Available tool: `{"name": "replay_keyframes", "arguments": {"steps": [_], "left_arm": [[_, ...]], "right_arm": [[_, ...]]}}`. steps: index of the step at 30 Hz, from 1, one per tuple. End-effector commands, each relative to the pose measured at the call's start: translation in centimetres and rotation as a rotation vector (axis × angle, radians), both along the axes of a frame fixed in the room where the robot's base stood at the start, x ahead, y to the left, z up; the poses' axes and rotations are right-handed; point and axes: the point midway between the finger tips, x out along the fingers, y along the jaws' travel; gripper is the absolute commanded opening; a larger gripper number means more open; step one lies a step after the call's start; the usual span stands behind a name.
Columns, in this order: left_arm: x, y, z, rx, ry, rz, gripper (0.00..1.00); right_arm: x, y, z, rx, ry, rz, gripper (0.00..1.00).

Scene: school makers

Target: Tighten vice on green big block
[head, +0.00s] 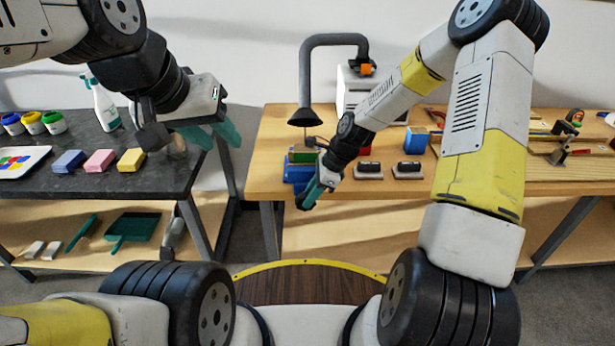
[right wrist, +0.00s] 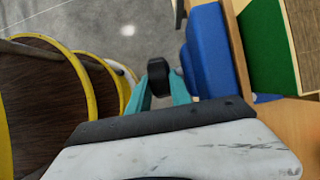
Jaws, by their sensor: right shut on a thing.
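The blue vice (head: 295,173) stands at the front left edge of the wooden workbench and also shows in the right wrist view (right wrist: 212,50). The green block (head: 302,156) is at the top of the vice; in the right wrist view the green surface (right wrist: 265,45) lies beside the blue body. My right gripper (head: 308,200) is in front of the vice, shut on a black knob-like handle (right wrist: 158,72) between its teal fingers. The handle's link to the vice is partly hidden. My left gripper (head: 221,146) is open and empty, above the dark table's right end.
The dark table (head: 75,185) holds sponges, paint jars, a palette and a spray bottle (head: 104,105). A grey extraction arm (head: 304,80) rises behind the vice. Two black-and-grey blocks (head: 368,170) and a blue box (head: 416,140) are on the workbench (head: 268,150) to the right.

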Motion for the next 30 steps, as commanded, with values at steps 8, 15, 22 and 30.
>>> {"name": "replay_keyframes", "arguments": {"steps": [8,15,22,30], "left_arm": [[0.00,0.00,0.00,0.000,0.000,0.000,0.36],[0.00,0.00,0.00,0.000,0.000,0.000,0.36],[0.00,0.00,0.00,0.000,0.000,0.000,0.36],[0.00,0.00,0.00,0.000,0.000,0.000,0.36]], "right_arm": [[-0.13,-0.30,-0.22,0.121,0.004,0.000,0.00],[-0.17,-0.33,-0.24,0.153,0.003,0.003,0.00],[-0.24,-0.32,-0.27,0.154,0.004,0.006,0.00],[-0.21,-0.32,-0.27,0.153,0.003,0.006,0.34]]}}
